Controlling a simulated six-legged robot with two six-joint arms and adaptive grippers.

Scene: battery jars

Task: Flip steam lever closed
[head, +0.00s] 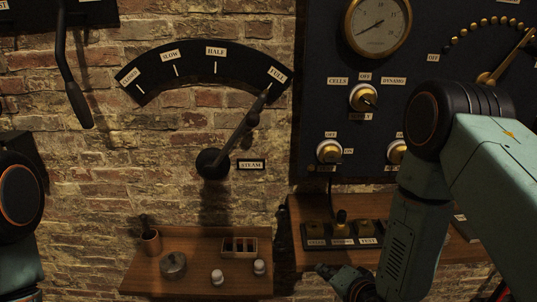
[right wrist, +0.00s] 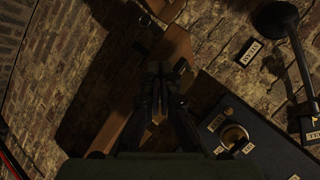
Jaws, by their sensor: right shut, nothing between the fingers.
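The steam lever (head: 236,133) is mounted on the brick wall, its black pivot knob beside the STEAM label (head: 251,164). Its arm slants up to the right, with the tip by the FULL mark of the black arc plate (head: 215,58). In the right wrist view the lever (right wrist: 299,62) shows at the upper right. My right gripper (head: 325,270) is below and right of the lever, low near the shelves and apart from it. In the right wrist view its fingers (right wrist: 160,70) are together and empty. My left gripper is out of view; only part of the left arm shows.
A wooden shelf (head: 150,280) below the lever holds a small pot, a round tin, white-topped knobs and a wooden box. A second shelf (head: 300,210) at right carries a labelled switch block (head: 340,236). A dark gauge panel (head: 320,90) stands right of the lever. Another dark lever (head: 72,80) hangs upper left.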

